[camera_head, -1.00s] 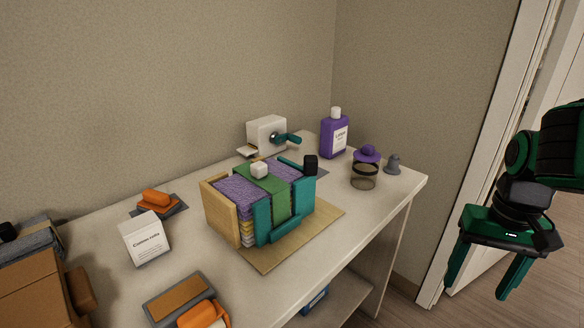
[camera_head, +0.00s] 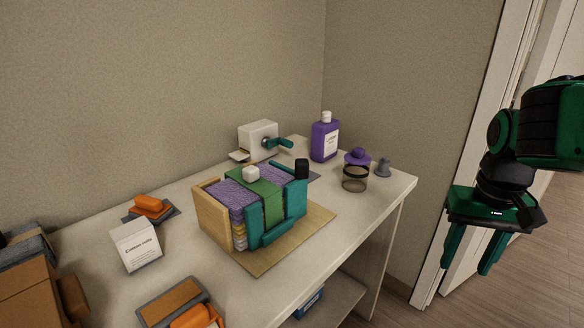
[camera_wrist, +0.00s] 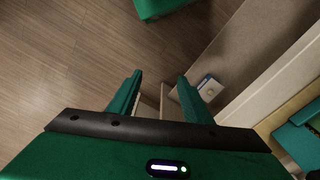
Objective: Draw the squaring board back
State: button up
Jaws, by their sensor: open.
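A stack of purple cloths (camera_head: 231,195) with a green band (camera_head: 262,190) over it stands on a tan mat (camera_head: 318,218) on the table. A light wooden board (camera_head: 210,216) stands upright against its left end. Teal upright boards (camera_head: 291,205) stand at its front and right, with a black knob (camera_head: 302,168) at the far right corner. I cannot tell which of these is the squaring board. My gripper (camera_head: 466,268) is open and empty, pointing down beyond the table's right end, well apart from the stack. Its two fingers also show apart in the wrist view (camera_wrist: 160,76).
Floor is free at the right.

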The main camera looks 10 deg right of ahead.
jog(key=w+a+r+n+t+h, duration=0.1)
jog(key=w+a+r, duration=0.15)
jog(key=w, duration=0.35)
jog(key=w+a+r, duration=0.1)
jog(key=w+r, duration=0.3)
jog(key=w, duration=0.2)
jog(key=n+t, duration=0.3)
send_near(302, 161)
jog(key=shift+y, duration=0.4)
jog(key=x, duration=1)
jog(key=shift+w+d+f, duration=0.15)
jog(key=shift+d, duration=0.2)
grip_shut()
